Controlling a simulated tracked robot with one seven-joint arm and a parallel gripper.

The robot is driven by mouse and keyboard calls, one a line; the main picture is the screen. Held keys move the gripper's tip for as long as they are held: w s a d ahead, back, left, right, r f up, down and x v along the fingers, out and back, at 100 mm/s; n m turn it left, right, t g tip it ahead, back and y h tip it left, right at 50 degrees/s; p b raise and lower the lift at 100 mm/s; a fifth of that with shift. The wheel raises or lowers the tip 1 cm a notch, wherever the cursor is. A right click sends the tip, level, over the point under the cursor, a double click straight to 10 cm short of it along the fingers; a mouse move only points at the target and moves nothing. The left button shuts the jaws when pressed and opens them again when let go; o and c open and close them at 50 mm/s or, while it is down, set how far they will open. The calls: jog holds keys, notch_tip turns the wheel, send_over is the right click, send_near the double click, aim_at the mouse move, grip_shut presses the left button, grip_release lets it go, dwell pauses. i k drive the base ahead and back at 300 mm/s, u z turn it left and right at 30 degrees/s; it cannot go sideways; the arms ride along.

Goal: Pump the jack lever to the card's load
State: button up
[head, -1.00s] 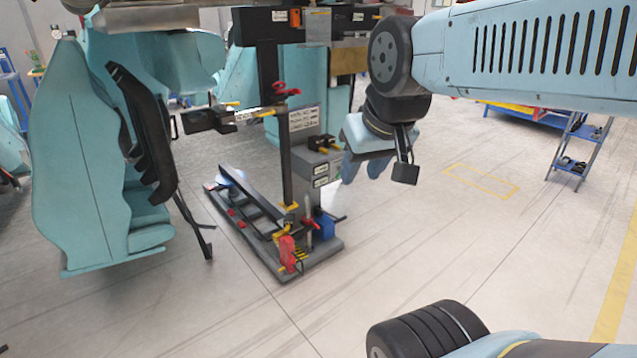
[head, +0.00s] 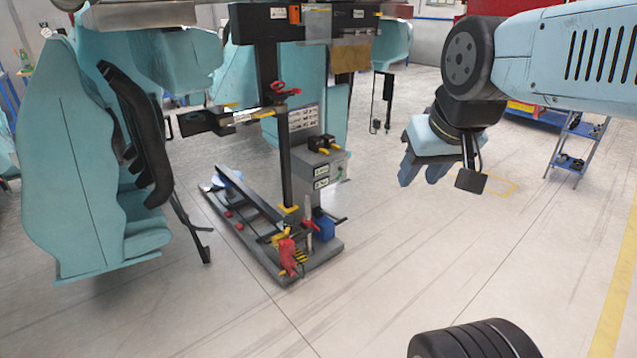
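The jack stand has a long grey base plate (head: 318,265) on the floor left of centre. A dark slanted bar (head: 250,198) lies along it; I cannot tell for sure whether this is the jack lever. A red part (head: 287,256) and a blue block (head: 325,227) sit at its near end. A white card with print (head: 304,117), too small to read, is on the stand behind the dark upright post (head: 285,160). My gripper (head: 422,176) hangs right of the stand, empty and apart from it, fingers pointing down with a gap between them.
Light-blue coaster seats (head: 90,190) with a black restraint (head: 140,130) stand on the left. A dark clamp arm (head: 205,121) juts left from the post. The floor between stand and gripper is clear.

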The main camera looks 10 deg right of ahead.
aim_at(340, 221)
jog(key=z, duration=0.1)
jog(key=i, duration=1)
jog(key=u, duration=0.1)
